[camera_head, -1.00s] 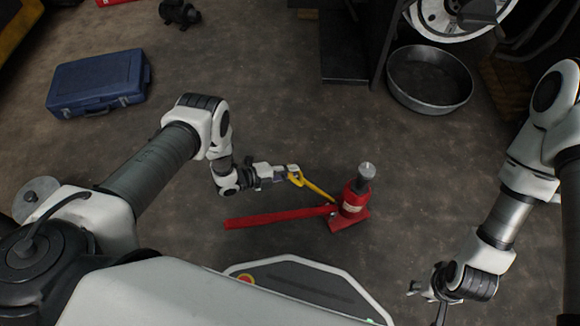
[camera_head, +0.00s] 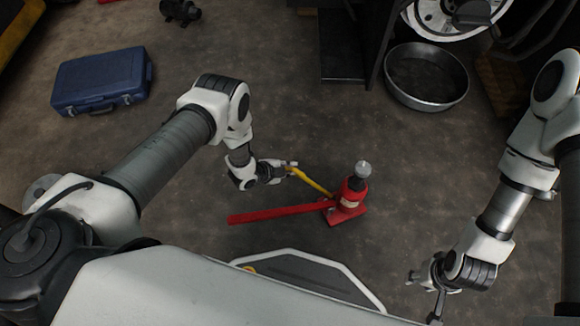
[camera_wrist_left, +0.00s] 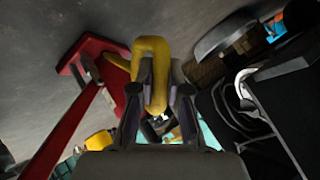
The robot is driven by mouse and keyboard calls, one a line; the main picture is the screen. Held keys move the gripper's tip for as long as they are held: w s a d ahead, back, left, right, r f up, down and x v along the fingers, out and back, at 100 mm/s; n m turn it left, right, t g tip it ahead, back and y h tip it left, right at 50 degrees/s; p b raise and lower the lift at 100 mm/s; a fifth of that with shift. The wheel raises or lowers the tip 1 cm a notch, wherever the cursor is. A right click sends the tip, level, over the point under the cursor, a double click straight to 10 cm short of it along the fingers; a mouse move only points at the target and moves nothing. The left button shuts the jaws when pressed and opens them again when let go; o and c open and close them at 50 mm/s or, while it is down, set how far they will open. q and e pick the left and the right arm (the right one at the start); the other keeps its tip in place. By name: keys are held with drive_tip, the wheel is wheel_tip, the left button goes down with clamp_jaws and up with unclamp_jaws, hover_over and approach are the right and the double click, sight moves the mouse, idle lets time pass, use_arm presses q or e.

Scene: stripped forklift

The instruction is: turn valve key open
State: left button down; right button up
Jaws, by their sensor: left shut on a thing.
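A red bottle jack (camera_head: 349,196) stands upright on the floor in the middle of the head view, its long red handle (camera_head: 276,213) reaching left. A yellow valve key (camera_head: 313,183) runs from my left gripper (camera_head: 287,169) to the jack's lower body. My left gripper is shut on the key's end. The left wrist view shows the yellow key (camera_wrist_left: 153,70) looped between the two fingers, with the red jack (camera_wrist_left: 85,60) at the left. Whether the key is seated on the jack's valve cannot be made out. My right gripper (camera_head: 428,294) hangs at lower right, away from the jack.
A blue toolbox (camera_head: 101,82) lies on the floor at upper left. A round metal pan (camera_head: 427,77) sits at upper right beside dark forklift parts (camera_head: 342,50). The floor around the jack is mostly clear.

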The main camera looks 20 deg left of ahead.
idle(0.4)
use_arm(q)
drive_tip(key=c, duration=1.1)
unclamp_jaws()
drive_tip(key=shift+c, duration=0.2)
drive_tip(key=v, duration=1.2)
wheel_tip(320, 180, up, 15)
drive_tip(key=p, duration=1.4)
